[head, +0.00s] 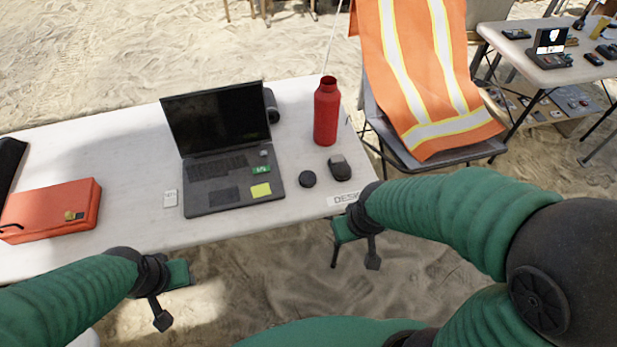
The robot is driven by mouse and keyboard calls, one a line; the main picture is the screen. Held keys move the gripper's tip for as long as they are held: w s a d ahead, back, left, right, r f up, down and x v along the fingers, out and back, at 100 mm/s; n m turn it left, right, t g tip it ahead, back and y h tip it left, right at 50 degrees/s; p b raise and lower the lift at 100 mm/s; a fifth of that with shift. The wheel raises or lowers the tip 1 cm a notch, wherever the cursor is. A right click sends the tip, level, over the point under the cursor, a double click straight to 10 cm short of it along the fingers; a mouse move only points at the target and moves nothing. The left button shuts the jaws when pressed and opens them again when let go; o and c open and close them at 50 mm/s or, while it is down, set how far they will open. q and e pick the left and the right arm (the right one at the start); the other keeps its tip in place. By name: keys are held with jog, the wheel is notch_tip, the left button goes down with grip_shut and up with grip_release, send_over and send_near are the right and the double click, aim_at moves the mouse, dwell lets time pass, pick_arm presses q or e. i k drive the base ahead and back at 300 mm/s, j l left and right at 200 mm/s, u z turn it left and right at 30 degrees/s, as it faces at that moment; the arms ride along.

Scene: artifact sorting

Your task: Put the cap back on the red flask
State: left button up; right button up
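The red flask (326,115) stands upright near the right end of the white table. Its top is open, with no cap on it. A round black disc (307,179), which looks like the cap, lies flat on the table in front of the flask, between the laptop and a black mouse. My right gripper (357,249) is off the table's front edge, below the cap and flask in the picture. It looks open and empty, its fingers apart. My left gripper (174,296) is in front of the table at the left, also seemingly open and empty, far from the flask.
An open laptop (232,190) fills the table's middle. A dark mouse (339,168) lies right of the cap. A dark rolled object (271,105) lies behind the laptop. An orange case (52,210) lies at left. A chair with an orange vest (420,70) stands close at right.

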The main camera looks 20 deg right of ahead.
aim_at(326, 96)
jog(key=i+j+z, duration=0.1)
jog(key=i+j, duration=0.2)
jog(key=i, duration=0.2)
jog(key=i+j+z, duration=0.15)
jog(key=i+j, duration=0.2)
jog(key=i, duration=0.1)
